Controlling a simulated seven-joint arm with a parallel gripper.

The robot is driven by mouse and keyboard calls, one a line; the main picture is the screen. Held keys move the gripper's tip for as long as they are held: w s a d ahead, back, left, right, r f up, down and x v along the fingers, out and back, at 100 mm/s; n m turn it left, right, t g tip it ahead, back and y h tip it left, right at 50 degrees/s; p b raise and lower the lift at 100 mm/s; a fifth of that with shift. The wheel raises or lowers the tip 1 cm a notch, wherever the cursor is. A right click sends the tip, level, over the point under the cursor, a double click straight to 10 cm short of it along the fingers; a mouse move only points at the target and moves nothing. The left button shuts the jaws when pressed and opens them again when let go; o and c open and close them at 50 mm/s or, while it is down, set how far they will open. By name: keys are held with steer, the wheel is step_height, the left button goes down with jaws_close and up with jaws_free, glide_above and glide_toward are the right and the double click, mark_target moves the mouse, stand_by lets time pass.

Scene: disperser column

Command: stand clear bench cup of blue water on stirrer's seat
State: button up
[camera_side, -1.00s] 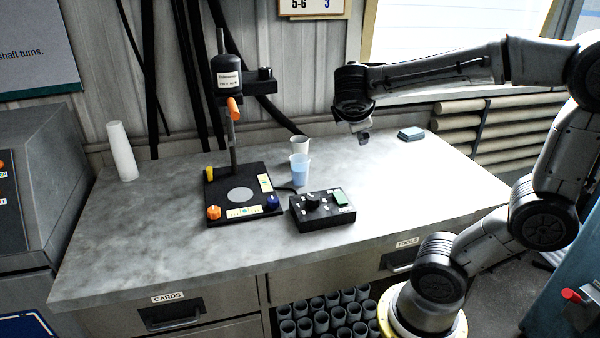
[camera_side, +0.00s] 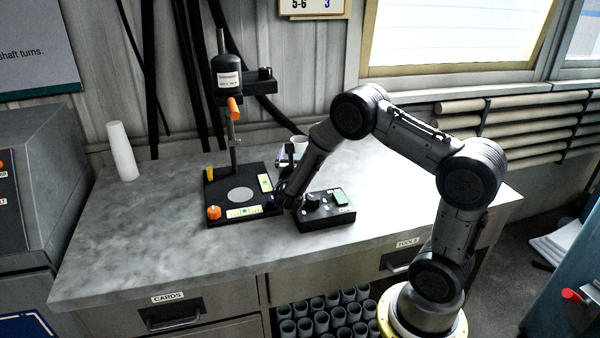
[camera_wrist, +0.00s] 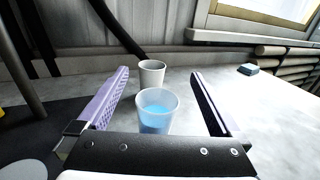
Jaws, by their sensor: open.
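The clear cup of blue water (camera_wrist: 156,112) stands upright on the bench in the wrist view, between the two open fingers of my gripper (camera_wrist: 160,95). The fingers lie on either side of it and do not appear to touch it. In the side view my gripper (camera_side: 288,168) is low beside the stirrer's base, and my arm hides the cup. The stirrer's seat, a pale grey disc (camera_side: 240,194) on the black base (camera_side: 222,185), is empty, to the left of my gripper.
A white cup (camera_wrist: 151,74) stands just behind the blue one. A black control box (camera_side: 325,210) sits right of the stirrer base. The stirrer's shaft and orange-knobbed head (camera_side: 229,85) rise behind the seat. A white cup stack (camera_side: 122,152) stands far left. The right bench is mostly clear.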

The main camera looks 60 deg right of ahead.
steer(key=shift+f, duration=1.55)
steer(key=shift+w+d+f, duration=0.1)
steer(key=shift+d+f, duration=0.1)
steer(key=shift+f, duration=0.15)
steer(key=x, duration=0.4)
steer(key=shift+w+d+r, duration=0.1)
steer(key=shift+d, duration=0.15)
steer(key=c, duration=1.4)
jaws_close()
steer(key=shift+r, duration=0.15)
